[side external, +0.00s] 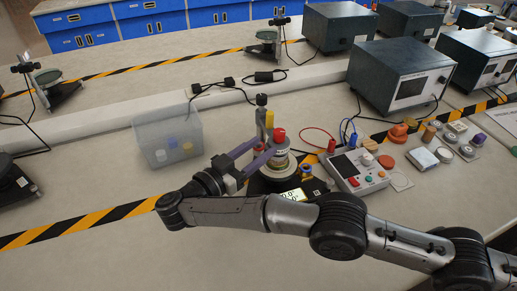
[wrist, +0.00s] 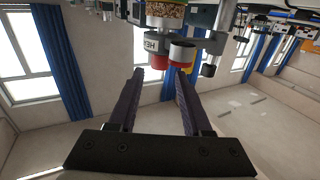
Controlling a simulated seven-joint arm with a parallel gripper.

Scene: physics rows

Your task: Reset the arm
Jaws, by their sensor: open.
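My gripper (side external: 262,150) has two purple fingers, spread open, and sits low beside a device on the bench. It also shows in the wrist view (wrist: 158,75), with clear space between its fingers. A red-topped jar with a label (side external: 279,145) stands at the fingertips. The picture does not settle whether they touch. A yellow cylinder (side external: 269,119) stands just behind it. In the wrist view, which looks upside down, a red-and-white cylinder (wrist: 181,54) and a labelled jar (wrist: 160,45) are just beyond the fingertips.
The device has a dark base with a lit display (side external: 293,195). A translucent bin (side external: 168,135) holding small cylinders is to the left. A control panel (side external: 356,170) with red and blue leads and several small blocks are right. Dark metal boxes (side external: 402,75) stand behind. Bench is clear at front left.

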